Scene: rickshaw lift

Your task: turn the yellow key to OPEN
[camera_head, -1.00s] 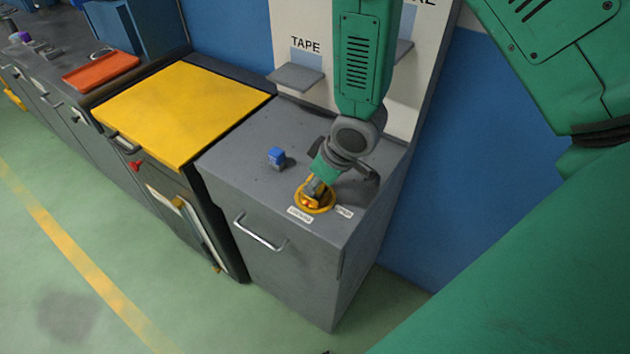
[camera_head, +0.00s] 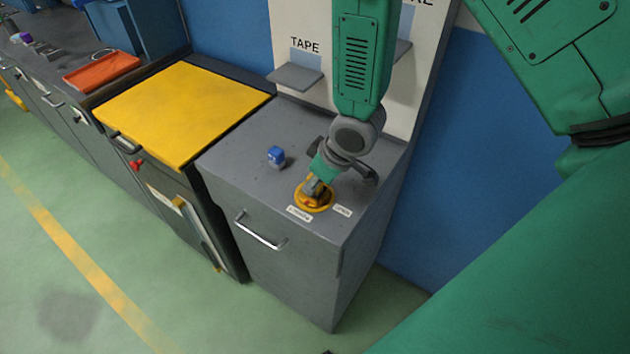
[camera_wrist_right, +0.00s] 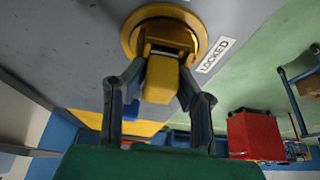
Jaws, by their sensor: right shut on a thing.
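The yellow key (camera_wrist_right: 162,78) stands in a round yellow lock plate (camera_head: 317,207) on top of the grey cabinet (camera_head: 225,163). My right gripper (camera_head: 314,190) comes down on it from above and is shut on the key. In the right wrist view the two fingers of the gripper (camera_wrist_right: 160,90) close on the key from both sides. A LOCKED label (camera_wrist_right: 216,55) sits beside the plate, and it also shows in the head view (camera_head: 299,213). Another label (camera_head: 342,211), apparently OPEN, lies to the right of the plate.
A small blue block (camera_head: 276,156) stands on the cabinet top, left of my gripper. A white board with a TAPE shelf (camera_head: 295,76) rises behind. A yellow-topped cabinet (camera_head: 180,108) and an orange tray (camera_head: 101,71) are to the left.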

